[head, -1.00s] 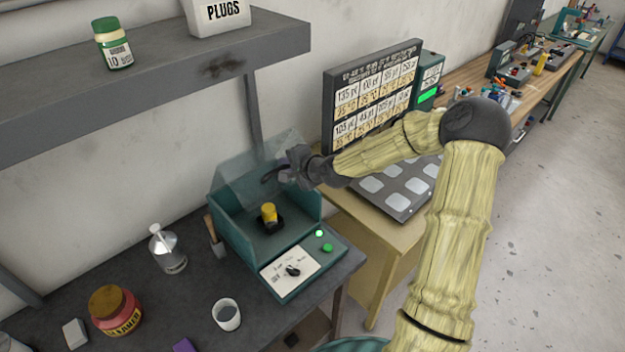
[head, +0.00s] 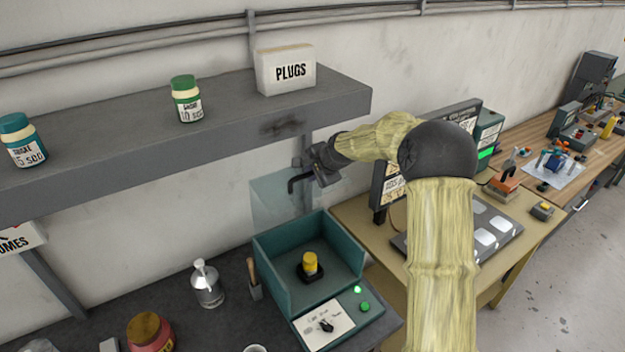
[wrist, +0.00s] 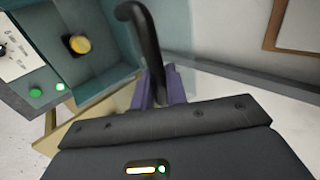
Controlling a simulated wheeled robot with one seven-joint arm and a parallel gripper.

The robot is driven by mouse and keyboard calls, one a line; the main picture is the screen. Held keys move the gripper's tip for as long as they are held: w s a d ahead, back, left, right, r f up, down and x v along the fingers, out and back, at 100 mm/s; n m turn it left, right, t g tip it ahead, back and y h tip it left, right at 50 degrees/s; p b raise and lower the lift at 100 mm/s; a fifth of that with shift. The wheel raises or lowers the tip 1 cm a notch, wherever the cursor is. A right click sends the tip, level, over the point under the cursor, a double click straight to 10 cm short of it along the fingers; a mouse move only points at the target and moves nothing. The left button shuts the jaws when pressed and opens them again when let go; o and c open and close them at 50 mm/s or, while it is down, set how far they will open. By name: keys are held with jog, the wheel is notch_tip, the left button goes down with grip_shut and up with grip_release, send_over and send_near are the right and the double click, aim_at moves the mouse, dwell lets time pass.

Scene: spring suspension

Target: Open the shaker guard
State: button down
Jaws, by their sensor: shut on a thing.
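The shaker (head: 262,262) is a teal open-topped box with a yellow-topped vial (head: 310,263) on a dark holder inside. Its clear guard (head: 268,203) stands roughly upright at the back, leaving the box uncovered from above. My gripper (head: 314,176) is at the guard's upper right, shut on the dark guard handle (head: 294,184). In the wrist view, the purple fingertips (wrist: 160,86) close around the base of the curved black handle (wrist: 143,35). The vial (wrist: 78,44) also shows there, apart from my gripper.
A grey shelf (head: 215,145) with jars and a PLUGS box (head: 286,70) runs above the bench, close to my gripper. A sign board (head: 392,190) stands to the right, partly behind my arm.

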jog(key=shift+w+a+r+g, duration=0.1)
jog(key=shift+w+a+g, duration=0.2)
jog(key=shift+w+a, duration=0.15)
jog(key=shift+w, duration=0.1)
jog(key=shift+d, duration=0.1)
jog(key=c, duration=1.5)
grip_release()
